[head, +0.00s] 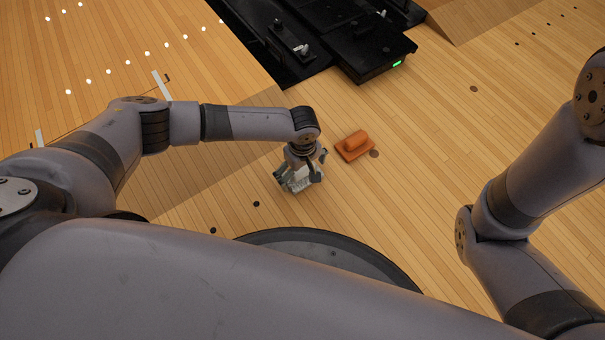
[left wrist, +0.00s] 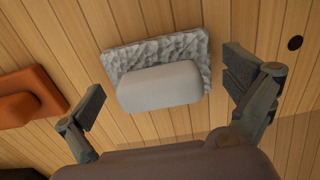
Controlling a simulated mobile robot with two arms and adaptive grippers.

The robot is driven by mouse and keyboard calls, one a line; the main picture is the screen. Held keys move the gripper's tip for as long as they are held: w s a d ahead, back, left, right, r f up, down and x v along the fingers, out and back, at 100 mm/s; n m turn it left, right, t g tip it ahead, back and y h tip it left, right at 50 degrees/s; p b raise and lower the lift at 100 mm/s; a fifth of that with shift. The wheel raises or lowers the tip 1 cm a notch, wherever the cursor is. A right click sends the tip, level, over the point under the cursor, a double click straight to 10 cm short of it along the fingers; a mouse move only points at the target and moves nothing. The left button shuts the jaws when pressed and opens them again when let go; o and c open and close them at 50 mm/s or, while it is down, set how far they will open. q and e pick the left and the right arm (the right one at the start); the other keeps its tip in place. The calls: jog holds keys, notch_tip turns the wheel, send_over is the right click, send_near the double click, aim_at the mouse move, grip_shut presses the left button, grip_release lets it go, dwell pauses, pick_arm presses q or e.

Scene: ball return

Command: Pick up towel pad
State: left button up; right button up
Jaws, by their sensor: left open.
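The towel pad (left wrist: 152,54), a rough grey-white block with a smooth, rounded light grey grip (left wrist: 160,87) on top, lies on the wooden floor. In the head view the pad (head: 294,183) is partly hidden under my left gripper (head: 302,172). My left gripper is open and points down over the pad. In the left wrist view one finger of my left gripper (left wrist: 165,88) is on each side of the grip, both apart from it. My right gripper is out of the head view; only its arm shows at the right.
An orange pad with a rounded grip (head: 354,146) lies on the floor right of my left gripper, and at the left edge of the left wrist view (left wrist: 30,100). A black machine (head: 365,60) with a green light stands at the back. Floor to the right is clear.

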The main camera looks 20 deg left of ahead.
pick_arm(q)
jog(key=shift+a, duration=0.1)
jog(key=c, duration=1.3)
